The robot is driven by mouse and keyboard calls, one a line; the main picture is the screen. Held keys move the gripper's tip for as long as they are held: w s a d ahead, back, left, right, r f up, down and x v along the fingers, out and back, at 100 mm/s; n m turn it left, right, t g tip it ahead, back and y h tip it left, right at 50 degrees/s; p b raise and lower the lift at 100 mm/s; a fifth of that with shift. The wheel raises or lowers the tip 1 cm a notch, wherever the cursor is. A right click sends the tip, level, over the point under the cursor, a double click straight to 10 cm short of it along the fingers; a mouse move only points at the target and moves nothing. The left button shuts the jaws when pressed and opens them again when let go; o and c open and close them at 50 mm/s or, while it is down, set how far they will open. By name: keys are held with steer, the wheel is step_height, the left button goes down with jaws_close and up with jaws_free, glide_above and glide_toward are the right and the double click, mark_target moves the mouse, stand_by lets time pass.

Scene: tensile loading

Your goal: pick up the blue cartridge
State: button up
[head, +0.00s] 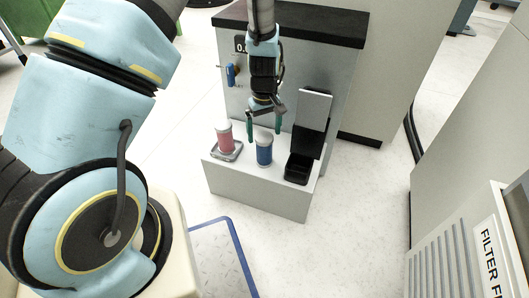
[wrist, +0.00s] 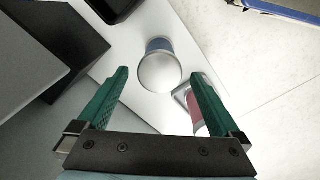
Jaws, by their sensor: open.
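The blue cartridge (head: 264,151) stands upright on the white ledge (head: 262,193) of the machine, between a red cartridge and a black holder. It has a pale domed top. In the wrist view the blue cartridge (wrist: 160,66) shows from above, ahead of and between the two green fingers. My gripper (head: 264,124) is open and empty, pointing down just above and behind the blue cartridge in the head view. In the wrist view my gripper (wrist: 164,80) has its fingers wide apart, and I see no contact with the cartridge.
The red cartridge (head: 225,137) stands on a small grey tray (head: 227,152) to the left; in the wrist view it is close to the right finger (wrist: 212,108). The black holder (head: 299,168) with an upright pale panel (head: 314,112) stands to the right. A blue lever (head: 231,75) is on the machine's front.

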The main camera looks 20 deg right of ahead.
mark_target(264, 137)
step_height(264, 137, down, 3)
steer(key=shift+f+b, duration=0.1)
steer(key=shift+b, duration=0.25)
jaws_close()
stand_by(0.6)
